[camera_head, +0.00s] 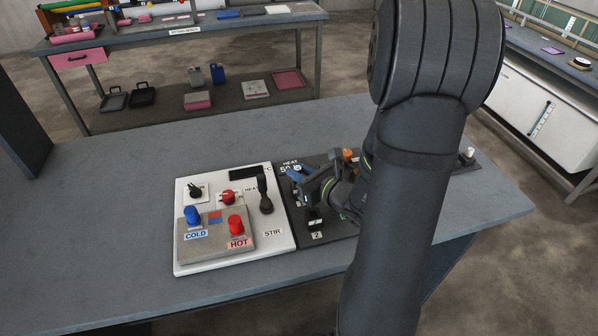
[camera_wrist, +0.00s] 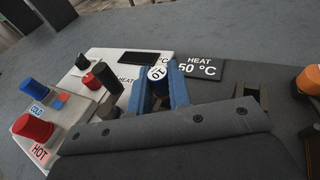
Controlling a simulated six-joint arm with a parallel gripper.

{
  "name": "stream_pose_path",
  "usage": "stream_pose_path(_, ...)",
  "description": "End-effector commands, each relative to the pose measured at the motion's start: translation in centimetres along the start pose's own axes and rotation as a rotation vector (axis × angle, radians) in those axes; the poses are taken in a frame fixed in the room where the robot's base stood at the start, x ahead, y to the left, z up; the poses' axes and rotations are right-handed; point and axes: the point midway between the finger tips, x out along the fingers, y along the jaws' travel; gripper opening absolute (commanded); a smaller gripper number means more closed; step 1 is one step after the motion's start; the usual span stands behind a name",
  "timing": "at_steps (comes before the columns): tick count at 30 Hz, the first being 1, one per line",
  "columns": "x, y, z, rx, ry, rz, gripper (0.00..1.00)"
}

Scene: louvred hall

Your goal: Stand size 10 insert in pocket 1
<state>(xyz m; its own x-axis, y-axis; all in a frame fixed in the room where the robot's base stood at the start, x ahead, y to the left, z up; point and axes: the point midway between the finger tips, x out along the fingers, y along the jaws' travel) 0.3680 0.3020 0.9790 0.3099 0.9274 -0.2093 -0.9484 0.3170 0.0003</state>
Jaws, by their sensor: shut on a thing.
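My gripper (camera_wrist: 158,92) has two blue fingers shut on the size 10 insert (camera_wrist: 157,73), which shows a white top marked "10" and a blue band. The insert looks roughly upright between the fingers. In the head view my gripper (camera_head: 298,177) is over the left part of the dark panel, and the insert cannot be made out there. A dark block (camera_head: 314,219) stands behind the label "2" (camera_head: 317,235). Pocket 1 and its label cannot be made out. Whether the insert touches the panel cannot be told.
The white control panel (camera_head: 185,262) at left carries a blue COLD knob (camera_head: 192,215), a red HOT knob (camera_head: 236,224) and an upright black handle (camera_head: 265,195). An orange knob (camera_wrist: 313,80) stands at right. A sign reads HEAT 50 °C (camera_wrist: 197,68). The grey table (camera_head: 110,200) is clear at left.

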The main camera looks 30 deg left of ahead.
Motion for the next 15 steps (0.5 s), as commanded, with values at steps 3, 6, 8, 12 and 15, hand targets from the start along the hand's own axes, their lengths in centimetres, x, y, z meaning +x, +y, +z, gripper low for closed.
stream_pose_path(3, 0.0, 0.0, 0.0, 0.0, 0.0, 0.0, 0.0)
stream_pose_path(6, 0.01, 0.0, -0.06, 0.0, 0.0, 0.0, 0.0)
stream_pose_path(8, 0.04, 0.0, -0.15, 0.0, 0.0, 0.0, 0.0)
stream_pose_path(12, 0.13, -0.01, -0.56, 0.001, 0.001, 0.001, 0.0)
stream_pose_path(15, 0.22, 0.0, -0.93, 0.002, 0.001, 0.001, 0.0)
